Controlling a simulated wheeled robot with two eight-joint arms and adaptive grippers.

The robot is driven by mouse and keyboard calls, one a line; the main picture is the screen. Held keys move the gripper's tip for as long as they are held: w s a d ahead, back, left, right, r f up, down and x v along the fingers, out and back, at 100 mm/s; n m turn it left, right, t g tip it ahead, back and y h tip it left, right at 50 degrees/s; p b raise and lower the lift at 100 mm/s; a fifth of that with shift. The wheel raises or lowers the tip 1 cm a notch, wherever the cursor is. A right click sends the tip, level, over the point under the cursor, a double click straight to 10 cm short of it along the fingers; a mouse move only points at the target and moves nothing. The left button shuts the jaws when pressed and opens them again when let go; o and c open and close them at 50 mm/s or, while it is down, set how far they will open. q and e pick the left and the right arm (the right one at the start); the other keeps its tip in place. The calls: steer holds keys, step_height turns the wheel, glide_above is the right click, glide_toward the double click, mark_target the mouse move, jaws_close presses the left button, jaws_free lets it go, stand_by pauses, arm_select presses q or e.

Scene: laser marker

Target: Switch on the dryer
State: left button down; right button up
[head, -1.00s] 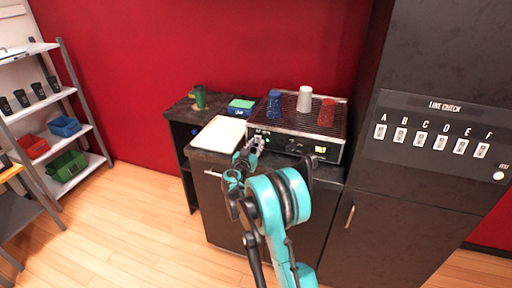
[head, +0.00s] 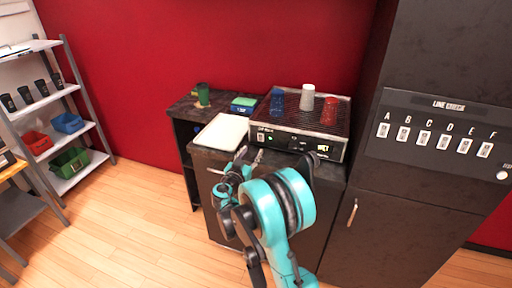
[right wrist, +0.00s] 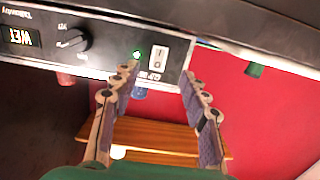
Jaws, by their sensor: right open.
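The dryer (head: 300,140) is a black box with a wire rack on top, standing on the dark cabinet. Its front panel also shows, upside down, in the right wrist view (right wrist: 110,45). There I see a white rocker switch (right wrist: 157,52), a lit green lamp (right wrist: 137,54), a black knob (right wrist: 72,40) and a display reading WET (right wrist: 22,38). My right gripper (head: 250,155) is open and empty, in front of the panel's left part. In the wrist view its fingertips (right wrist: 158,72) lie on either side of the switch, apparently short of it. My left gripper is not in view.
Blue (head: 277,102), white (head: 307,97) and red (head: 328,111) cups stand on the rack. A pale tray (head: 221,132) lies left of the dryer. A tall dark cabinet with a LINE CHECK panel (head: 440,130) stands right. The floor at left is open.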

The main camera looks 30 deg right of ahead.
steer(key=shift+v, duration=1.75)
steer(key=s+a+f+n+g+y, duration=0.1)
steer(key=s+a+n+y, duration=0.2)
steer(key=s+a, duration=0.3)
steer(key=s+a+n+g+y, duration=0.1)
steer(key=s+a+n+y, duration=0.2)
steer(key=s, duration=1.1)
steer(key=s+a+f+n+g+y, duration=0.1)
steer(key=s+a+n+g+y, duration=0.1)
steer(key=s+a+n+y, duration=0.2)
steer(key=s+a+y, duration=0.3)
steer(key=s+a, duration=0.2)
steer(key=s, duration=0.2)
steer(key=shift+a+f, duration=0.2)
steer(key=shift+f, duration=0.1)
